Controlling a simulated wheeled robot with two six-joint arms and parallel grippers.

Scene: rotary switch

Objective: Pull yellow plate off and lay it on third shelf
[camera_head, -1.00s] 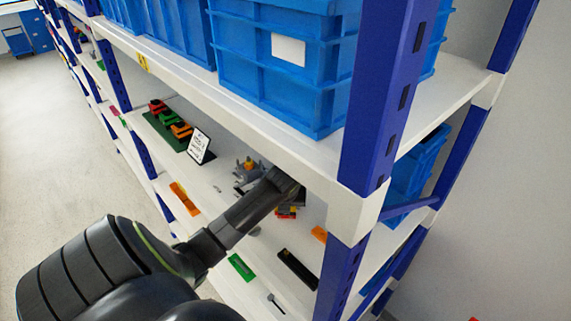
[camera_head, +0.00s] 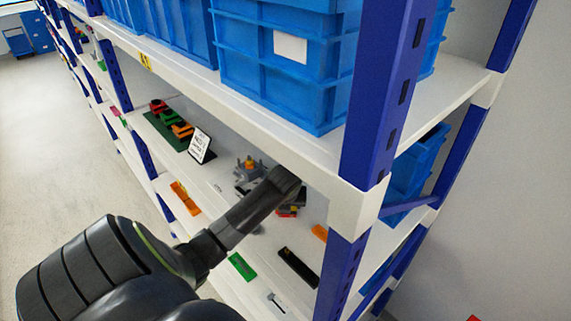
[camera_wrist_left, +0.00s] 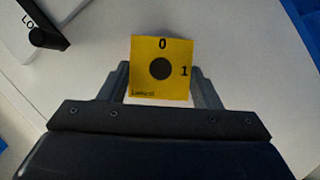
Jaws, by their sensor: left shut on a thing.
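The yellow plate (camera_wrist_left: 146,54) is square, marked 0 and 1, with a dark round centre, in the left wrist view. My left gripper (camera_wrist_left: 160,88) is shut on its lower part, one grey finger at each side. Pale surface shows around the plate; I cannot tell whether it touches anything behind. In the head view my left arm reaches under the upper shelf, and its wrist hides the plate and fingers. A grey device with an orange top (camera_head: 249,165) stands just left of the wrist. My right gripper is not in view.
Blue bins (camera_head: 285,60) stand on the shelf above. A blue post (camera_head: 388,90) rises right of my arm. Red parts (camera_head: 292,210), a black bar (camera_head: 298,268), a green piece (camera_head: 241,266) and an orange piece (camera_head: 185,198) lie on the white shelves below.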

